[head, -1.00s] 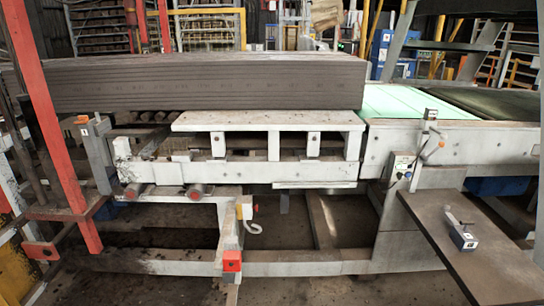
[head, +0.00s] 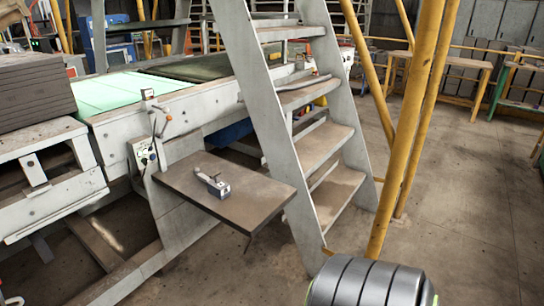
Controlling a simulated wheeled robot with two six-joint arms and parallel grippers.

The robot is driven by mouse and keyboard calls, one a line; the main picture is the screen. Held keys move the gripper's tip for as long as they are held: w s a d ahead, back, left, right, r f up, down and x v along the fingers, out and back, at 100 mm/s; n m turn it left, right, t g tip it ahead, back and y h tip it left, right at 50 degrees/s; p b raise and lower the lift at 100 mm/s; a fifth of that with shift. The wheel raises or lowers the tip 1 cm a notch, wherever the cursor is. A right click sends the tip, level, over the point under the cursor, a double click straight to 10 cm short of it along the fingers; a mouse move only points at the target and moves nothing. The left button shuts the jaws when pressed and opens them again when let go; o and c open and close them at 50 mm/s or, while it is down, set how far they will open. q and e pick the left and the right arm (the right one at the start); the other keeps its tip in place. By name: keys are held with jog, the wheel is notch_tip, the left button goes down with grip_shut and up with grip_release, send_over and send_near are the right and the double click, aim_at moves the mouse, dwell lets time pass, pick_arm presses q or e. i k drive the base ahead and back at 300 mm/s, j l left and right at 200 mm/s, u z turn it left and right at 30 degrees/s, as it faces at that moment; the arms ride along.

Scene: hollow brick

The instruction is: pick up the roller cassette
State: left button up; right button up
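The shelf juts out from the side of the white conveyor frame. The device is small in the view, so its details are hard to make out. Neither of my grippers shows in the head view.
A grey metal stair (head: 300,110) rises just right of the shelf, with yellow posts (head: 408,120) beside it. Open concrete floor (head: 470,200) lies to the right. Stacked dark slabs (head: 35,90) are at the left.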

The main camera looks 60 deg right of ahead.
aim_at(216, 187)
jog(key=z, duration=1.5)
jog(key=i+j, duration=0.1)
jog(key=i, duration=0.2)
